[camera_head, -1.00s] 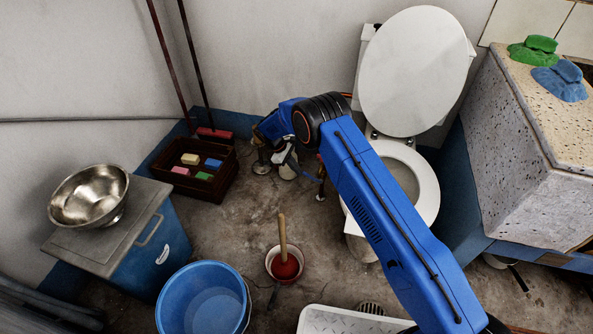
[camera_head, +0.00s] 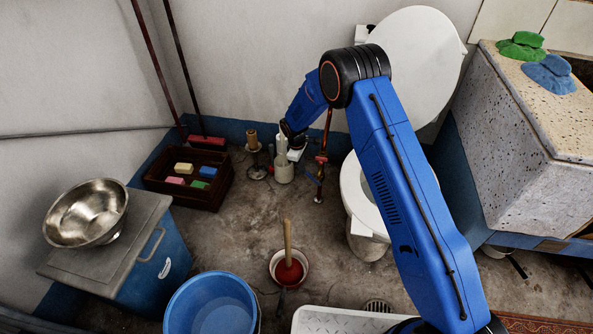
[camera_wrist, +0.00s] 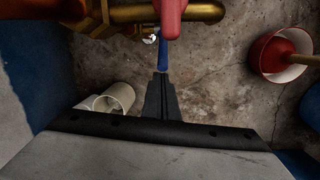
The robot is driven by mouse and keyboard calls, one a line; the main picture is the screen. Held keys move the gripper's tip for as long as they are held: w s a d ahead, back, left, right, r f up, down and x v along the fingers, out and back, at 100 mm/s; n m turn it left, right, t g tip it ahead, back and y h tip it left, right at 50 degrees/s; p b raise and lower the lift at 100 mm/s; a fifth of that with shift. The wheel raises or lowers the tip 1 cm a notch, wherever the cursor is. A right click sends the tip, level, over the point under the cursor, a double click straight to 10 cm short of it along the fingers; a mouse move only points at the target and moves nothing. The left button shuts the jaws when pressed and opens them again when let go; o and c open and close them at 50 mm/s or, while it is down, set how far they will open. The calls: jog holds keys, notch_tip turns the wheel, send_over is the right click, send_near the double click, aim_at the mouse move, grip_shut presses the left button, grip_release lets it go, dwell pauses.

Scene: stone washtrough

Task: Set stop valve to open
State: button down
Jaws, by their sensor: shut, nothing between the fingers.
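A copper-brown pipe (camera_head: 326,132) stands upright against the back wall, left of the toilet. It carries a red handle (camera_head: 321,158) and a small blue lever (camera_head: 313,178) lower down. In the wrist view, brass pipework (camera_wrist: 130,14) crosses the top, with the red handle (camera_wrist: 171,14) in front and the blue lever (camera_wrist: 163,52) pointing down toward my fingers. I cannot tell which of the two handles belongs to the stop valve. My gripper (camera_wrist: 162,78) is shut and empty, its tips close to the blue lever's end; contact is unclear. In the head view my arm partly hides it.
A white container (camera_head: 284,172) stands just left of my gripper. The toilet (camera_head: 372,215) is close on the right. A plunger in a pot (camera_head: 288,268), a brown crate (camera_head: 190,195) and a blue bucket (camera_head: 212,305) surround a patch of bare floor.

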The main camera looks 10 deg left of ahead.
jog(key=shift+s+d+r, duration=0.1)
jog(key=shift+d+r, duration=0.6)
jog(key=shift+d, duration=0.3)
jog(key=shift+s+d+r, duration=0.1)
jog(key=shift+d+r, duration=0.2)
jog(key=shift+d, duration=0.35)
jog(key=shift+d+r, duration=0.25)
jog(key=shift+d, duration=0.4)
